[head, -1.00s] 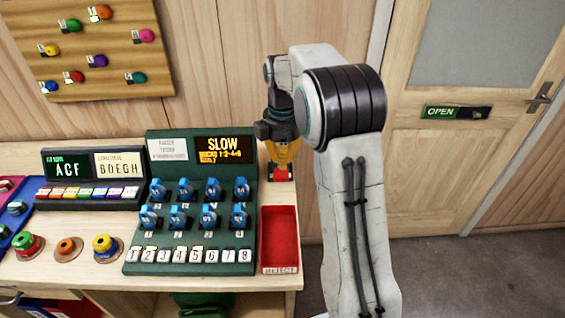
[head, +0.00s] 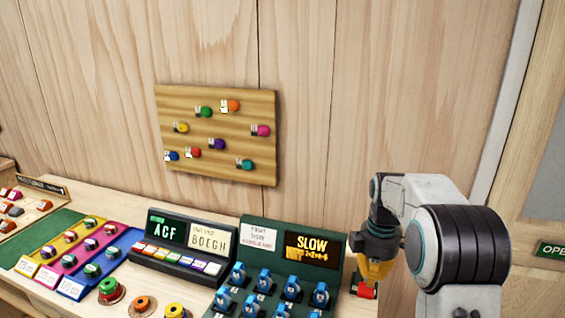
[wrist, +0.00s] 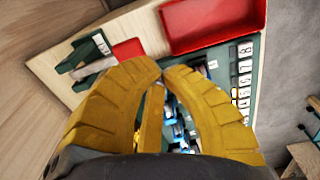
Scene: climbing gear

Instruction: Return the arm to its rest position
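My gripper (head: 374,281) hangs at the end of my bent arm, fingers down, over the right end of the desk in the head view. In the wrist view the two yellow fingers of my gripper (wrist: 164,72) curve together, with their tips almost touching. Nothing is seen held between them; blue parts of the panel show through the gap behind the tips. A red block (head: 366,291) shows just below and beside the fingers in the head view.
The green panel (head: 262,291) with blue clips and a SLOW display stands left of my gripper. A red tray (wrist: 213,22) lies near the desk edge. A board with coloured holds (head: 218,110) hangs on the wall. A door with an OPEN sign (head: 553,249) is at right.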

